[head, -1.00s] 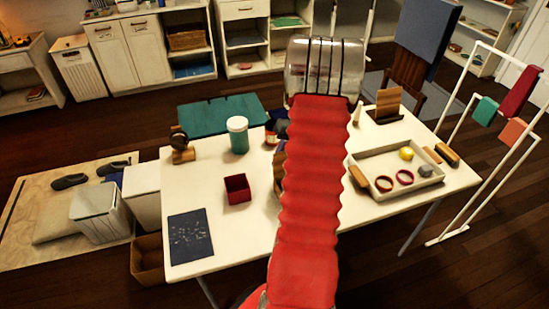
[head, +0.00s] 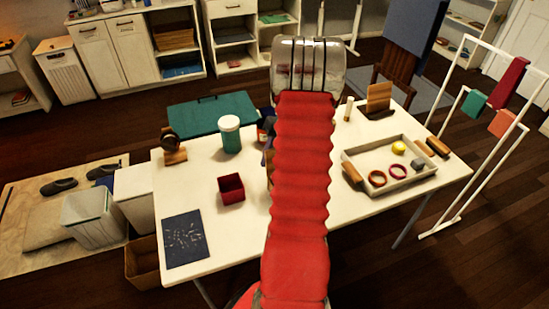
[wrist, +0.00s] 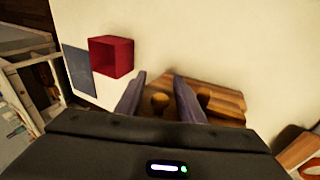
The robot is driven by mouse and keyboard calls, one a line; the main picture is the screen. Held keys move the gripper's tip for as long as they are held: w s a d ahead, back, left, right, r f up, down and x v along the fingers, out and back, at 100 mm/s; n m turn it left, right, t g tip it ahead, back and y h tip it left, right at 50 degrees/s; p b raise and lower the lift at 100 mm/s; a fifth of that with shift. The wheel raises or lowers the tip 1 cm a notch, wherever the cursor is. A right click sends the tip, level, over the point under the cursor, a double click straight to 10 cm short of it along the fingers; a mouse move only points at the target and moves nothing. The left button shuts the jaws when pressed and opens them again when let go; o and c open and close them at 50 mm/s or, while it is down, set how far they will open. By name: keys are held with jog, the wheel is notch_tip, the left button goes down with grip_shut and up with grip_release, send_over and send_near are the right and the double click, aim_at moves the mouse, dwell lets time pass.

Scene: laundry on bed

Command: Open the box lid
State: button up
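A wooden box with a striped brown top (wrist: 228,101) lies on the white table in the wrist view. A round wooden knob (wrist: 160,102) shows between the two fingers of my gripper (wrist: 160,78), and another rounded wooden piece (wrist: 204,92) shows just right of the right finger. My gripper is open, with its purple-grey fingers apart around the first knob; I cannot tell whether they touch it. The near part of the box is hidden by my gripper body. In the head view my red arm hides most of the box and the gripper.
A red open box (head: 231,189) and a dark blue sheet (head: 184,239) are at the table's left. A shallow tray (head: 414,181) with rings and a yellow ball is right. A white rack (head: 466,187) stands beyond.

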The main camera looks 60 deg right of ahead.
jog(key=shift+d+r, duration=0.1)
jog(key=shift+r, duration=0.05)
jog(key=v, duration=1.3)
jog(key=shift+r, duration=0.2)
jog(key=shift+s, duration=0.1)
